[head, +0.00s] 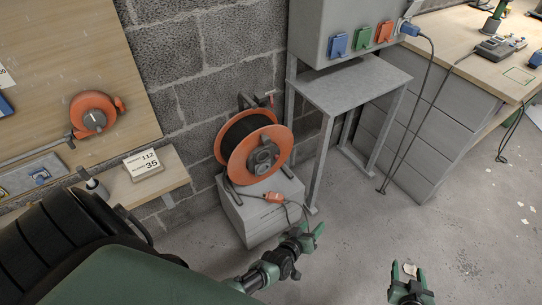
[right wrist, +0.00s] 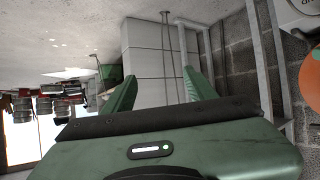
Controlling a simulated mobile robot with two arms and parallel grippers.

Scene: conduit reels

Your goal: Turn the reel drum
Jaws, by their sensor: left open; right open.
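The reel drum (head: 236,165) has orange flanges with dark cable wound between them and a grey hub with a dark centre facing me. It stands upright on a grey box (head: 245,215) against the block wall. My left gripper (head: 312,231) is open, in front of and below the drum, to its right, and apart from it. My right gripper (head: 408,267) is open and empty over the floor, well to the right of the drum. In the right wrist view, its two green fingers stand apart, and an orange round edge (right wrist: 310,75) shows at the right border.
A metal stand (head: 355,85) with a socket cabinet (head: 345,20) is right of the drum. A workbench (head: 430,110) stands at the right. A number sign (head: 143,163) sits on the left shelf. The floor in front is clear.

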